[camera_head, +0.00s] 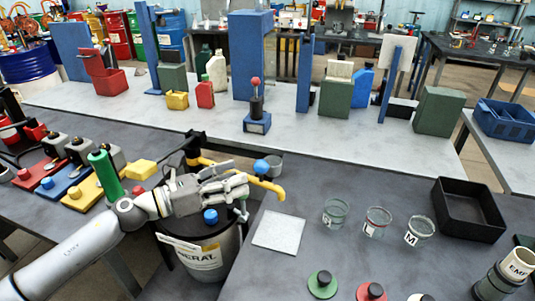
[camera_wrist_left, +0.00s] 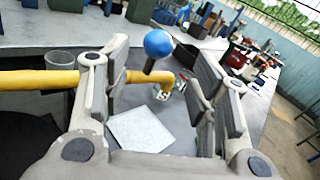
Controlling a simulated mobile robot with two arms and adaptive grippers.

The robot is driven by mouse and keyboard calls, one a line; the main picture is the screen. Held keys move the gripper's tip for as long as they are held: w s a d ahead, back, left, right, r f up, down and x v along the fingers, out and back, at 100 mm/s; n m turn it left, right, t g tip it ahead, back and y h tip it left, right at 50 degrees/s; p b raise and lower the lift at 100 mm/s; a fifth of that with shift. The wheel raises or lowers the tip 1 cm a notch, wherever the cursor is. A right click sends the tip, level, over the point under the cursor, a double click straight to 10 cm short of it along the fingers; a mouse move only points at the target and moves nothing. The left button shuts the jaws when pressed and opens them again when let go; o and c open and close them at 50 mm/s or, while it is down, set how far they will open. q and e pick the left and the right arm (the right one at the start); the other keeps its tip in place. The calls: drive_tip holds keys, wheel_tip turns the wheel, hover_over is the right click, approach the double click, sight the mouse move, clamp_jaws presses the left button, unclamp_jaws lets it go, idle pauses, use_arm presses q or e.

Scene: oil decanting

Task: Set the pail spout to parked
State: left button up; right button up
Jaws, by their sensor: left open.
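The pail (camera_head: 205,260) is a grey drum with a white label, standing in the gap beside the grey tables. Its yellow spout (camera_head: 269,187) extends right and bends down over the table edge. A blue ball knob (camera_head: 261,166) stands on the spout. My left gripper (camera_head: 245,187) is open beside the knob. In the left wrist view the knob (camera_wrist_left: 158,44), on a dark stem, shows in the gap between the fingers, beyond the tips. The spout (camera_wrist_left: 40,80) crosses that view behind the left finger. The gripper hides part of the pail's top. My right gripper is out of view.
A second blue knob (camera_head: 210,216) sits on the pail. A pale square plate (camera_head: 279,232) lies below the spout's end. Several glass beakers (camera_head: 377,222) and a black tray (camera_head: 469,205) stand to the right. A green cylinder (camera_head: 104,174) stands left, near my arm.

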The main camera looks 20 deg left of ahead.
sight(261, 167)
use_arm(q)
drive_tip(key=p+x, duration=0.1)
drive_tip(key=x, duration=0.2)
drive_tip(key=p+x, duration=0.1)
drive_tip(key=shift+w+d+r+p, duration=0.1)
drive_tip(key=shift+w+r+p, duration=0.1)
drive_tip(key=shift+r+p, duration=0.15)
drive_tip(key=x, duration=0.1)
drive_tip(key=p+x, duration=0.1)
drive_tip(key=x, duration=0.1)
drive_tip(key=shift+w+f, duration=0.1)
drive_tip(key=shift+f, duration=0.2)
drive_tip(key=shift+w, duration=0.1)
clamp_jaws()
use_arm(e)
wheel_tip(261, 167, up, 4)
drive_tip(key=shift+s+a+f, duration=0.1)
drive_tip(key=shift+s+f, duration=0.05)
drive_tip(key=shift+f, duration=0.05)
